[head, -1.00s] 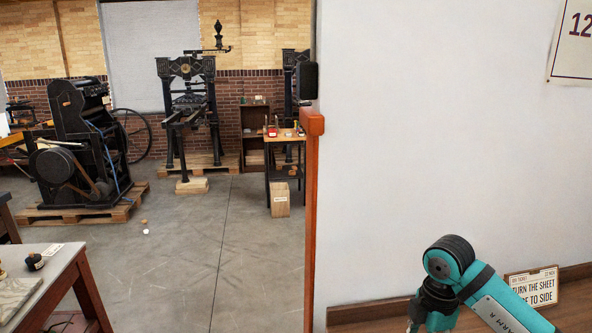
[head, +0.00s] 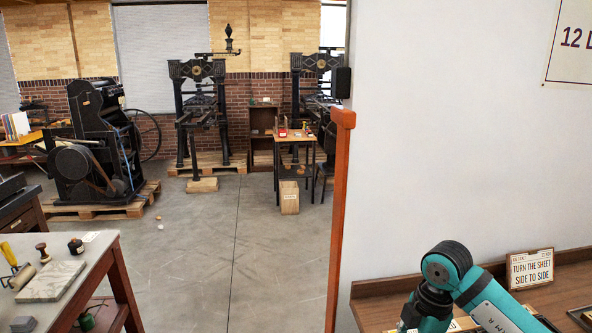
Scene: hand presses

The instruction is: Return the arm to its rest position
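My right arm, teal and black, comes in at the lower right of the head view. Its elbow is raised over a brown wooden bench (head: 377,292) that stands against the white wall. The arm's far end runs down out of the bottom of the picture, so its gripper is hidden. My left arm and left gripper are out of view. A small framed card (head: 530,269) reading "TURN THE SHEET SIDE TO SIDE" stands upright on the bench behind the arm.
A table (head: 108,238) at lower left holds a stone slab (head: 52,281), a dark round pot (head: 76,246) and hand tools. An orange post (head: 340,215) ends the white wall. Black presses (head: 92,150) stand on pallets behind. The concrete floor (head: 200,270) between is mostly clear.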

